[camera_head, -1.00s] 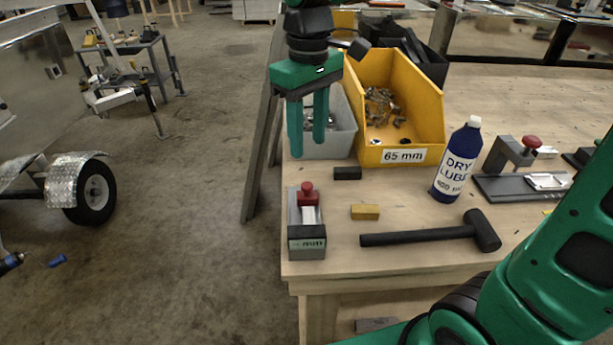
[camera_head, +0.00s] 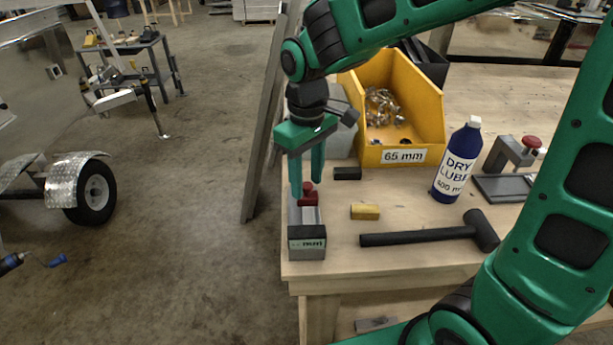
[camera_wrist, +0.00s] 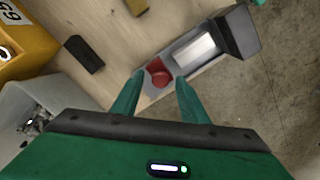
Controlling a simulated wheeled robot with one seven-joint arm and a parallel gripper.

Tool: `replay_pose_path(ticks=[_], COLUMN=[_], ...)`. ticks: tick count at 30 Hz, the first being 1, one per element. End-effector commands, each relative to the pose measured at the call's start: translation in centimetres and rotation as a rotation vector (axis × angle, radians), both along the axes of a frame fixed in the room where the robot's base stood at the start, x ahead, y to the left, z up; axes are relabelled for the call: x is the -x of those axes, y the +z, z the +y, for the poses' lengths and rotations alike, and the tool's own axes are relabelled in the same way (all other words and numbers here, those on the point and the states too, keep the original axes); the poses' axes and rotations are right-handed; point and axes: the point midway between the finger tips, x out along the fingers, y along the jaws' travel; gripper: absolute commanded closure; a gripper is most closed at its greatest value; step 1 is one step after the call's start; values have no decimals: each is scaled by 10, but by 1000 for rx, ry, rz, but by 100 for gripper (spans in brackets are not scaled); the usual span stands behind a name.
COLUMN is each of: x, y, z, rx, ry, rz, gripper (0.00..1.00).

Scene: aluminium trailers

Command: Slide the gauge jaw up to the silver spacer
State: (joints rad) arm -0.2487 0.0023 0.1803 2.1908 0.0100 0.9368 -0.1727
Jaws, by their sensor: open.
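The gauge (camera_head: 307,242) stands at the near left of the bench, a grey channel with a dark end block. Its red jaw (camera_head: 308,200), topped by a red knob, sits toward the far end. The silver spacer (camera_head: 309,216) lies in the channel between the jaw and the end block; the wrist view shows the spacer (camera_wrist: 194,48) beyond the red jaw (camera_wrist: 160,78). In the wrist view the knob shows between the fingertips (camera_wrist: 159,77).
A black block (camera_head: 347,173) and a brass-yellow block (camera_head: 365,212) lie right of the gauge. The bench's left edge is close beside the gauge.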

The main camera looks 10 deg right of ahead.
Motion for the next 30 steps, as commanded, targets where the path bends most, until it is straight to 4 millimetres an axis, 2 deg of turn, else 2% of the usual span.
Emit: replay_pose_path(ticks=[5,10,17,25,30], x=[0,0,4,43,53], y=[0,0,1,1,0], z=[0,0,1,8,10], rx=[0,0,-1,0,1], ry=[0,-1,0,1,6], rz=[0,0,-1,-1,7], gripper=[60,100,100,100,100])
